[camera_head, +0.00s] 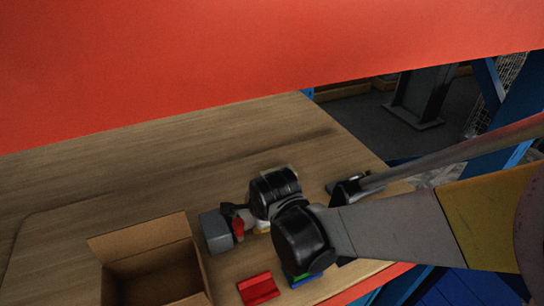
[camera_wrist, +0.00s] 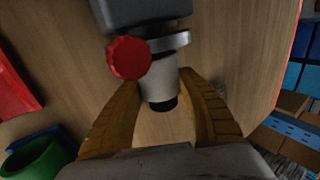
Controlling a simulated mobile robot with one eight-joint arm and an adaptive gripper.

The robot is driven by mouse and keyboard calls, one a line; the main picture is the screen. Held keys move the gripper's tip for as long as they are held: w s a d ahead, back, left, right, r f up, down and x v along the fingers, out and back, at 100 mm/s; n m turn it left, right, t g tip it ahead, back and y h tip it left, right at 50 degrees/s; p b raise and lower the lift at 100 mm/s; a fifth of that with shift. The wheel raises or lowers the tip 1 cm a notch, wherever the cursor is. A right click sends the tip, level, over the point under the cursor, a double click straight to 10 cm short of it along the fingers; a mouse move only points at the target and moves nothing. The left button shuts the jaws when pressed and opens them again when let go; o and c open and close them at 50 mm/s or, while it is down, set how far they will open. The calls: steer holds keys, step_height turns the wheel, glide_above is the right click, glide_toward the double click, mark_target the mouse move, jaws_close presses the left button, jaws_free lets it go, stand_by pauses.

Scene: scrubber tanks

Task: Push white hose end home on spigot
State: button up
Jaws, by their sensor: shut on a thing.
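The white hose end (camera_wrist: 158,84) is a short pale sleeve with a black lower end, between my two yellow-brown fingers in the wrist view. My gripper (camera_wrist: 160,80) is shut on it, one fingertip at each side. Above it are a grey ring or clamp (camera_wrist: 172,42), a red round knob (camera_wrist: 129,57) and a dark grey tank block (camera_wrist: 140,12). The spigot itself is hidden, so I cannot tell how far the sleeve sits on it. In the head view the tank (camera_head: 216,231) and red knob (camera_head: 238,229) stand left of my black wrist, which covers most of the hose end.
An open cardboard box (camera_head: 148,238) stands left of the tank. A red block (camera_head: 258,289) and a green-and-blue piece (camera_head: 300,280) lie near the front edge of the wooden table (camera_head: 110,185). The table behind is clear. A large red beam (camera_head: 230,60) crosses the upper head view.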

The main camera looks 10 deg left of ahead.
steer(key=shift+s+a, duration=0.35)
steer(key=shift+a, duration=0.25)
steer(key=shift+s+a, duration=0.35)
steer(key=shift+a, duration=0.2)
stand_by(1.3)
steer(key=o, duration=1.4)
steer(key=v, duration=1.1)
steer(key=s+d+n+h, duration=0.1)
steer(key=d+n, duration=0.3)
steer(key=d, duration=0.6)
steer(key=s+d+n+t+h+b, duration=0.1)
steer(key=d+n, duration=0.3)
steer(key=d, duration=0.5)
steer(key=s+d+n+t+h, duration=0.1)
steer(key=s+d+n, duration=0.1)
steer(key=d, duration=0.8)
steer(key=shift+s+d+r+n, duration=0.3)
steer(key=shift+s+d+n, duration=0.1)
steer(key=shift+n, duration=0.5)
